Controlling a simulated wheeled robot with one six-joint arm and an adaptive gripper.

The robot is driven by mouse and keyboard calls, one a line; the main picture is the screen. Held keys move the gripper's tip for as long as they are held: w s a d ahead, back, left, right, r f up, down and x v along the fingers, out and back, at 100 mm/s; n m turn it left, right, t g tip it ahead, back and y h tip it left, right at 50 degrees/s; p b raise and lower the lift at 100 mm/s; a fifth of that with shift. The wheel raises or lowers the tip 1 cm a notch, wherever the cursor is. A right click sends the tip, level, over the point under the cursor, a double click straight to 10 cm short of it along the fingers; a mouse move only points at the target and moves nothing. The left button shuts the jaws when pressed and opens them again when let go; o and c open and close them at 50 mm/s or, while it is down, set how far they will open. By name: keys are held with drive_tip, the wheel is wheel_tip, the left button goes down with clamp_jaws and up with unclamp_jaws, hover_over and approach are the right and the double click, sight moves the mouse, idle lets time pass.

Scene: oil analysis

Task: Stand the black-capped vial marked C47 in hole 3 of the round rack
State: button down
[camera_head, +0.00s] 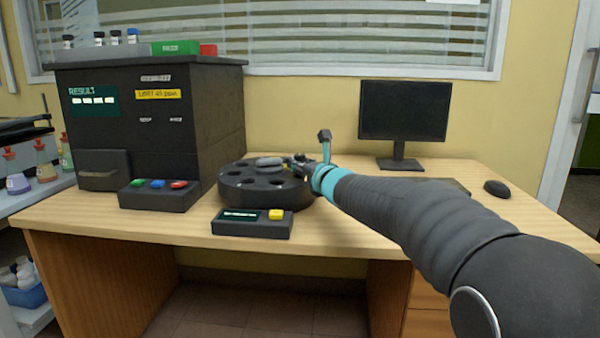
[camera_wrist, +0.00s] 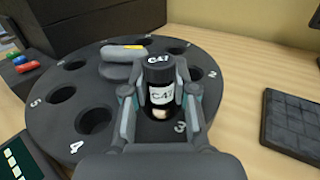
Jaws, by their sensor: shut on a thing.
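The vial marked C47 (camera_wrist: 160,85) has a black cap and a white label, and it stands about upright in the wrist view. My gripper (camera_wrist: 160,98) is shut on it, one finger on each side. The round rack (camera_wrist: 50,120) is dark, with numbered holes around its rim. The vial is at the number 3, over or in that hole; its lower end is partly hidden, so I cannot tell how deep it sits. In the head view the round rack (camera_head: 262,198) stands on the desk, and my gripper (camera_head: 298,165) is at its right side; the vial is not clear there.
A grey raised handle (camera_wrist: 122,62) is at the rack's middle, left of the vial. A dark analyser (camera_head: 150,120) stands left of the rack. A small box with a yellow button (camera_head: 252,222) is in front. A keyboard (camera_wrist: 290,122) lies to the right.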

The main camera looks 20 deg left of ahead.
drive_tip(key=shift+f, duration=0.75)
drive_tip(key=shift+f+b, duration=0.2)
drive_tip(key=shift+b, duration=0.1)
drive_tip(key=c, duration=0.9)
unclamp_jaws()
drive_tip(key=shift+r, duration=0.15)
drive_tip(key=shift+r+p, duration=0.2)
drive_tip(key=shift+p, duration=0.2)
drive_tip(key=b+v, duration=0.2)
drive_tip(key=v, duration=1)
drive_tip(key=shift+s+f, duration=0.1)
drive_tip(key=shift+f, duration=0.05)
